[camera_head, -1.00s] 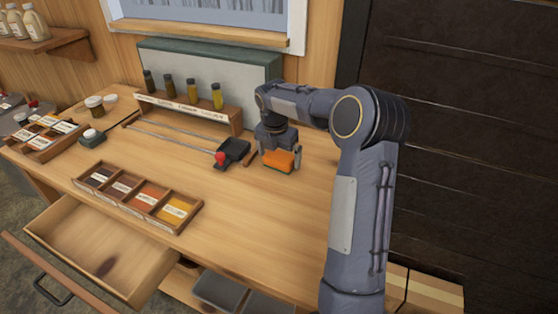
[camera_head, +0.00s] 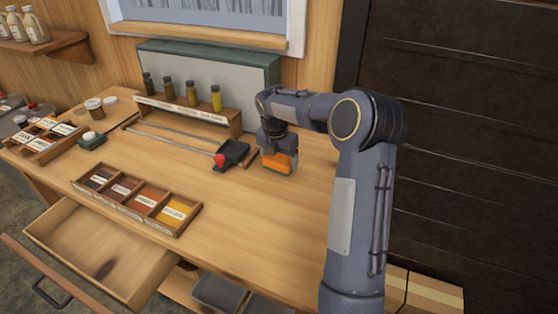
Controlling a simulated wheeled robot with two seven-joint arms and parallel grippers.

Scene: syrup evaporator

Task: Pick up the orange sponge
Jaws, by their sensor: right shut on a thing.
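The orange sponge (camera_head: 279,166) is a small block with a dark green layer showing low on it, at the right part of the wooden table (camera_head: 250,220). My right gripper (camera_head: 279,158) points down over it and is shut on it, with a finger on each side. Whether the sponge touches the tabletop or hangs just above it, I cannot tell. My left gripper is out of the view.
A black tool with a red knob (camera_head: 220,160) lies just left of the sponge. A rack of sample bottles (camera_head: 193,108) stands behind. A compartment tray (camera_head: 136,201) sits at the front left, above an open drawer (camera_head: 95,250). The tabletop in front of the sponge is clear.

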